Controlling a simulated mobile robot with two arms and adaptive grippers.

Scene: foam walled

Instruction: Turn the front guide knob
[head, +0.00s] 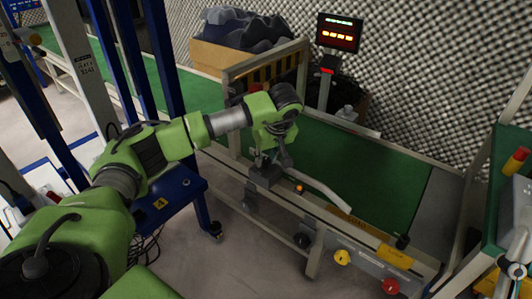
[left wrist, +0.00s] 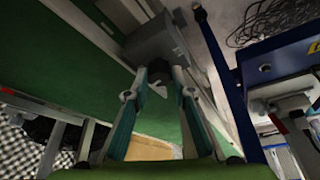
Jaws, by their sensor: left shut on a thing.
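My left gripper (head: 267,160) reaches down to a grey block (head: 265,178) on the front side of the green conveyor (head: 345,160). In the left wrist view, my left gripper (left wrist: 160,76) has its two fingers closed around a small dark knob (left wrist: 158,66), just against the grey block (left wrist: 155,43). The fingers hide most of the knob, so its turn angle cannot be told. A pale curved guide rail (head: 322,189) runs along the belt to the right of the gripper. Another dark knob (head: 402,241) stands further right along the front edge.
A yellow button (head: 342,257) and a red button (head: 391,286) sit on the front panel. A lit display (head: 339,33) stands behind the belt. A blue stand (head: 168,203) is near my left arm. The belt right of the gripper is clear.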

